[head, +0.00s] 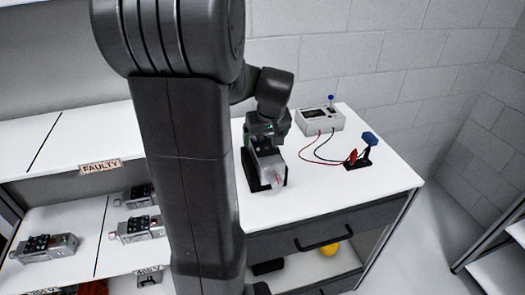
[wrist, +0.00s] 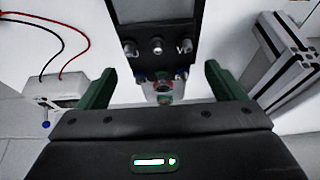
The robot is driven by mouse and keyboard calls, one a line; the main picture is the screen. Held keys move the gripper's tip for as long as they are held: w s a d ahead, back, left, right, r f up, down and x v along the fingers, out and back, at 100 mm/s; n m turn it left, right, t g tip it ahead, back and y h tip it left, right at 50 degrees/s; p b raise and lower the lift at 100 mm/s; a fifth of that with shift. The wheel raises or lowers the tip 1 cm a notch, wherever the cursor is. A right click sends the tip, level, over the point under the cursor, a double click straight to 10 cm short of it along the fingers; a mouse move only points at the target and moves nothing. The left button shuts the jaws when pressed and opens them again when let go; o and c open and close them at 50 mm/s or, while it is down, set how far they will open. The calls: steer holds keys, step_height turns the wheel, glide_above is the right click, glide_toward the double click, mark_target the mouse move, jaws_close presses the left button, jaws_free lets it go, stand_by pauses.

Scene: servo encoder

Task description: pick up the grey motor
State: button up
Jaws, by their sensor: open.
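A grey motor (head: 267,163) lies in a black cradle (head: 250,173) on the white worktop. My gripper (head: 264,128) is over its far end, pointing down. In the wrist view, the green fingers of my gripper (wrist: 158,78) are spread apart. A dark part with knobs and small coloured connectors (wrist: 157,47) shows between and beyond them. I see no clear contact, and my arm hides part of the cradle's left side.
A white meter box (head: 320,119) stands behind the motor at right. Red and black leads run from it to a small stand with a blue top (head: 370,138). A FAULTY label (head: 100,167) marks the left shelf. The worktop's front right is clear.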

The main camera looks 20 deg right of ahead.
mark_target(264, 143)
steer(key=shift+s+p+x, duration=0.15)
steer(key=shift+p+x, duration=0.15)
steer(key=shift+x, duration=1.05)
steer(key=shift+s+p+x, duration=0.1)
steer(key=shift+p+x, duration=0.2)
steer(key=shift+x, duration=1.05)
steer(key=shift+a+f, duration=0.1)
jaws_close()
